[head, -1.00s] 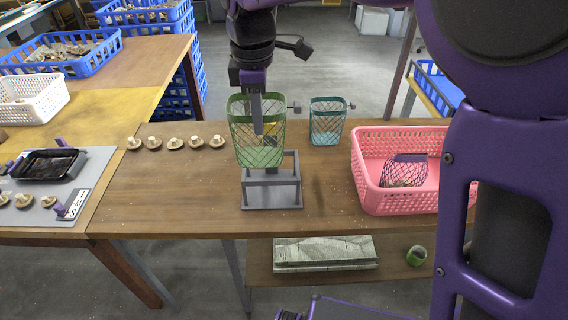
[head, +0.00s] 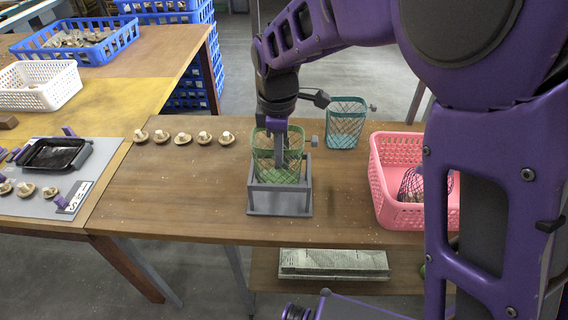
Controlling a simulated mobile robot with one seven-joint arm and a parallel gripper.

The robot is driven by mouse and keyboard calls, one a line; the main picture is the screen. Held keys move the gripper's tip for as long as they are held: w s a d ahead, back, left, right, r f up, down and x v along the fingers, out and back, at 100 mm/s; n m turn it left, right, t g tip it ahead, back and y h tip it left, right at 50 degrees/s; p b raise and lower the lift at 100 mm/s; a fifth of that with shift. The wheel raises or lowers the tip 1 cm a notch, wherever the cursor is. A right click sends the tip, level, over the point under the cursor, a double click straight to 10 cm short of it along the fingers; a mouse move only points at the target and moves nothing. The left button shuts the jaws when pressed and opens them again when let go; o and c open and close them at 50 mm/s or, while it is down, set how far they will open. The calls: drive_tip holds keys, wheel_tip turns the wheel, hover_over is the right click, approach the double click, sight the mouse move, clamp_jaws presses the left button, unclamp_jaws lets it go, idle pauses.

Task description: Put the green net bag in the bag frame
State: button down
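The green net bag (head: 264,172) is upright and open at the top, its lower part inside the grey bag frame (head: 281,204) on the wooden table. My gripper (head: 281,162) points down into the bag from above, with its fingers seen through the netting. Whether the fingers pinch the bag's wall or stand free inside it cannot be made out. A teal net bag (head: 346,124) stands on the table behind and to the right of the frame.
Several mushrooms (head: 182,138) lie in a row left of the frame. A pink basket (head: 403,214) with a purple net bag stands to the right. The table between the mushrooms and its front edge is clear.

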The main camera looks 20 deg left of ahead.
sight(279, 169)
drive_tip(key=shift+f+b, duration=0.4)
drive_tip(key=shift+f, duration=2.25)
drive_tip(key=shift+f, duration=0.2)
drive_tip(key=c, duration=1.1)
unclamp_jaws()
drive_tip(key=shift+o, duration=0.2)
drive_tip(key=shift+r, duration=0.1)
wheel_tip(279, 169, up, 12)
drive_tip(key=p, duration=0.2)
drive_tip(key=shift+s+d+r, duration=0.15)
drive_tip(key=shift+s, duration=0.15)
